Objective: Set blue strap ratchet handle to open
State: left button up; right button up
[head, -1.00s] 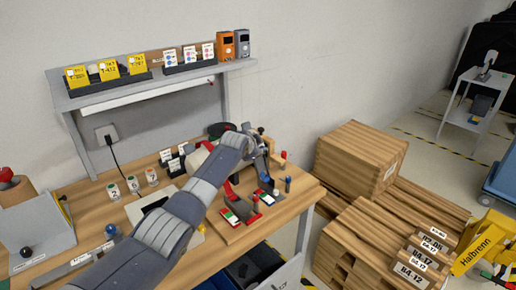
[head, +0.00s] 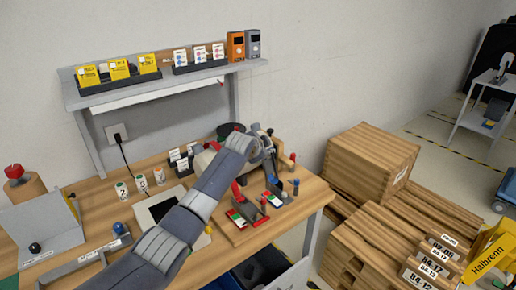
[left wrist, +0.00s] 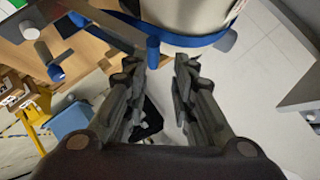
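My left gripper (head: 268,146) reaches over the right part of the workbench in the head view. The left wrist view shows its two fingers apart (left wrist: 165,64), with nothing gripped between them. A blue strap (left wrist: 205,38) runs around a pale rounded body (left wrist: 185,12) just beyond the fingertips. A short upright blue handle (left wrist: 153,52) stands at the strap, close to the left-hand fingertip; whether they touch is unclear. In the head view my arm and gripper hide most of the strapped body and its ratchet. My right gripper is not in view.
Red and blue levers stand on a wooden board (head: 232,234) at the bench's right end; a blue-topped post (head: 296,187) is nearest the edge. Stacked wooden crates (head: 368,165) stand right of the bench. A shelf (head: 160,86) with cards and boxes is behind.

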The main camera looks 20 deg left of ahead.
pick_arm(q)
jog(key=v, duration=0.9)
jog(key=shift+r, duration=0.1)
